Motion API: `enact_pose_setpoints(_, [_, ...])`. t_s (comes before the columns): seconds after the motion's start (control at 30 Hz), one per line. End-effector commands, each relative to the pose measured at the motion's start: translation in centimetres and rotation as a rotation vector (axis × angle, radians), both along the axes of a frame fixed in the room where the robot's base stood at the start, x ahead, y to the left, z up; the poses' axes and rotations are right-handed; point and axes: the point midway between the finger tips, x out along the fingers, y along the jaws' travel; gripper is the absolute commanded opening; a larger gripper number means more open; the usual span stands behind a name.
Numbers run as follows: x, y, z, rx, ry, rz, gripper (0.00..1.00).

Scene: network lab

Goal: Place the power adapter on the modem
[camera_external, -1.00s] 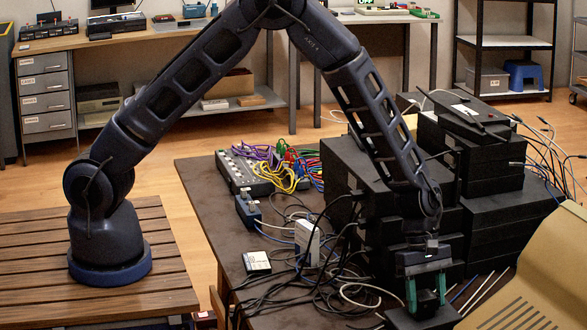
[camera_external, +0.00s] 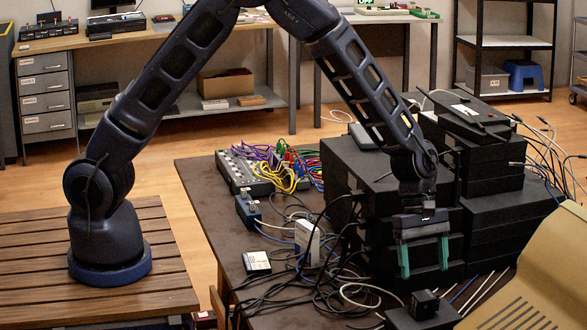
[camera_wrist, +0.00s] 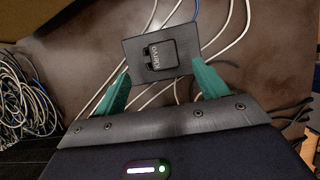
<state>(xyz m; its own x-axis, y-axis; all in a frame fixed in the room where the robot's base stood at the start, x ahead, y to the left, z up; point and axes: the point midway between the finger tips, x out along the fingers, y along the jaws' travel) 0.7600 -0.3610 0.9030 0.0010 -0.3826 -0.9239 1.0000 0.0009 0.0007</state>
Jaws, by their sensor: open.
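The power adapter (camera_external: 424,303), a small black block, rests on top of the modem (camera_external: 440,318), a flat black box at the bottom right of the external view. In the wrist view the adapter (camera_wrist: 161,56) shows pale lettering and sits on the dark rectangular modem (camera_wrist: 131,56), whose surface shows around it. My gripper (camera_external: 425,271), with green fingers, is open and empty above the adapter, apart from it. In the wrist view the fingers of my gripper (camera_wrist: 159,74) appear on either side of the modem.
Stacked black boxes (camera_external: 360,170) stand behind my gripper. Tangled black cables (camera_external: 300,290) lie left of the modem. A beige panel (camera_external: 535,280) stands close on the right.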

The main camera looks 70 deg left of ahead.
Motion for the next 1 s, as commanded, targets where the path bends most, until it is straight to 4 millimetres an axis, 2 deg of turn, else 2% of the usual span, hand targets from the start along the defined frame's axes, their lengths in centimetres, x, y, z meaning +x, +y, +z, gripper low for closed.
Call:
enact_pose_setpoints(0.03, [0.0, 0.3, 1.0, -0.002, -0.002, 0.000, 0.72])
enact_pose_setpoints(0.2, [0.0, 1.3, 3.0, -0.001, -0.001, 0.000, 0.72])
enact_pose_setpoints(0.47, [-0.2, 2.2, 5.1, -0.002, -0.012, -0.016, 0.72])
enact_pose_setpoints(0.57, [-0.9, 3.1, 7.1, -0.005, -0.040, -0.061, 0.72])
enact_pose_setpoints(0.67, [-2.0, 4.6, 10.0, -0.007, -0.086, -0.133, 0.72])
enact_pose_setpoints(1.0, [-7.8, 10.4, 19.4, 0.025, -0.263, -0.420, 0.72])
